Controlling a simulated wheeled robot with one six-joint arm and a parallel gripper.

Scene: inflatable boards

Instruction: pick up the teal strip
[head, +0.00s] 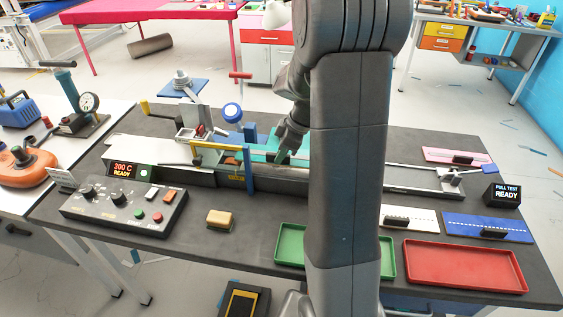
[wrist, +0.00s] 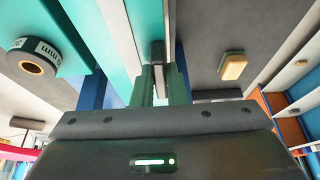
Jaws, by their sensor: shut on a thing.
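The teal strip (head: 272,143) lies along the machine in the middle of the bench, partly hidden by my arm in the head view. In the wrist view, teal surface (wrist: 145,25) runs beside and beyond my fingers. My gripper (head: 284,154) reaches down over it. In the wrist view, my gripper (wrist: 160,85) is shut on a narrow dark grip block (wrist: 157,53) that appears to sit on the teal strip. I cannot tell whether the strip is lifted off its support.
Pink (head: 456,156), white (head: 409,218) and blue (head: 487,227) strips with black grips lie at the right. A green tray (head: 290,245) and a red tray (head: 465,267) stand at the front. A control box (head: 124,207) and a yellow block (head: 220,218) are front left.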

